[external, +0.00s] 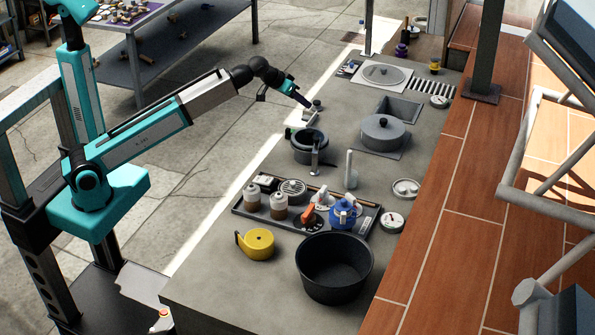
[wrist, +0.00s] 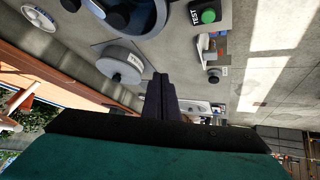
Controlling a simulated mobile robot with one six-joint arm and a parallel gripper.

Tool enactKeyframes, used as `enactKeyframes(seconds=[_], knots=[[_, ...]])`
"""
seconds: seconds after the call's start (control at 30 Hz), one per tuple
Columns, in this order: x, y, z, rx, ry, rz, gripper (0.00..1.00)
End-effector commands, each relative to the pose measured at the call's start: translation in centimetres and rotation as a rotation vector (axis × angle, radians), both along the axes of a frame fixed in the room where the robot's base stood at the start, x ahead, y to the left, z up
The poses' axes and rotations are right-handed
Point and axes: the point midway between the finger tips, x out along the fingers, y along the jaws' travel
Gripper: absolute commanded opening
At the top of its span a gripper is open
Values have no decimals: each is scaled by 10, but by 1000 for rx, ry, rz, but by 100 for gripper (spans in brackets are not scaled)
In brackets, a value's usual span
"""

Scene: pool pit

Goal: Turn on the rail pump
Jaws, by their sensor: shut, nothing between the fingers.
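I cannot tell for sure which thing is the rail pump. A blue rounded unit (external: 343,212) sits on a dark tray, beside an orange lever (external: 307,213). My gripper (external: 307,103) is shut and empty, low over the far left part of the counter. A small pale block with a dark knob (external: 317,103) is close to its tips; contact is unclear. In the wrist view the shut dark fingers of my gripper (wrist: 161,78) point away from the camera. A dark TEST box with a green button (wrist: 208,15) is at the top, apart from the fingers.
The dark tray (external: 236,211) also carries bottles. A black tub (external: 334,270) and a yellow round can (external: 258,244) stand in front. A dark pot (external: 309,150) and a grey lidded drum (external: 382,133) stand nearer my gripper. The front left counter (external: 215,285) is clear.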

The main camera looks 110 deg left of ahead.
Motion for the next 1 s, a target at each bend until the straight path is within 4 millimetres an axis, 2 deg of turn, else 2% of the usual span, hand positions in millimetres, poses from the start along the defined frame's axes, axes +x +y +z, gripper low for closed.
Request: enactKeyframes(seconds=[0.03, 0.37, 0.7, 0.9, 1.0], knots=[[4, -20, 4, -47, -1, 12, 0], [13, -137, 13, -356, 33, 148, 0], [-2, -252, 30, -605, 140, 329, 0], [-15, -293, 39, -679, 198, 412, 0], [-18, -302, 41, -695, 213, 434, 0]])
